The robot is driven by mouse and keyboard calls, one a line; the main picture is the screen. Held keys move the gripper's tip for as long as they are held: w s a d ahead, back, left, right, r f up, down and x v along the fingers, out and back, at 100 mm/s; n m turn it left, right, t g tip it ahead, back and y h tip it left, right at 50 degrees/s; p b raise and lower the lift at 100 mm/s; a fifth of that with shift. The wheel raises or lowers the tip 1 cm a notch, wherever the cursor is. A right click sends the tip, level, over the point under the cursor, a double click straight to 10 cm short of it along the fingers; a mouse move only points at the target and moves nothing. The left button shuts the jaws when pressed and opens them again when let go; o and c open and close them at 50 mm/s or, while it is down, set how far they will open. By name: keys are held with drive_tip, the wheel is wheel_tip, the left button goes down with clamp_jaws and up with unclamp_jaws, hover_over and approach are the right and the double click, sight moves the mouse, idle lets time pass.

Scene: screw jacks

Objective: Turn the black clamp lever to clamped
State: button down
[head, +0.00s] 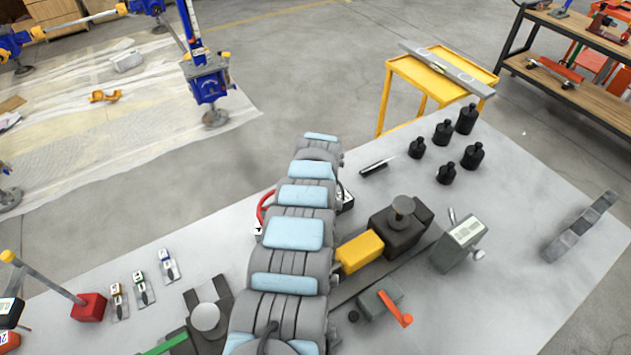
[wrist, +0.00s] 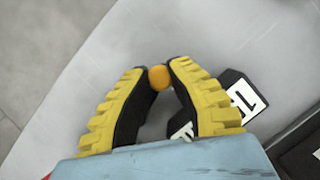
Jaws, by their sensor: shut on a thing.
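In the wrist view, my gripper (wrist: 159,72) has yellow ribbed fingers with black pads. Its fingertips are closed on a round orange knob (wrist: 158,78), which looks like the end of the black clamp lever. A black body (wrist: 232,77) with a white numbered label (wrist: 246,97) shows beside the right finger, and part of another white label (wrist: 184,132) shows between the fingers. The lever's shaft and pivot are mostly hidden, so I cannot tell its angle. In the head view, my arm covers the gripper and knob; a black labelled part (head: 347,198) shows just right of the arm.
A red-based lever (head: 88,307) with an orange knob stands at the left. Right of my arm are a yellow block (head: 361,251), a dark vise-like block (head: 402,228) and a grey box (head: 460,243). Several black bottle-like jacks (head: 443,132) stand farther back.

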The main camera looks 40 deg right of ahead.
drive_tip(key=c, duration=0.9)
unclamp_jaws()
drive_tip(key=shift+s+d+f, duration=0.1)
drive_tip(key=shift+s, duration=0.05)
drive_tip(key=shift+r, duration=0.35)
drive_tip(key=shift+a+v, duration=0.25)
drive_tip(key=shift+v, duration=3.15)
drive_tip(key=shift+d, duration=0.1)
drive_tip(key=shift+c, duration=0.2)
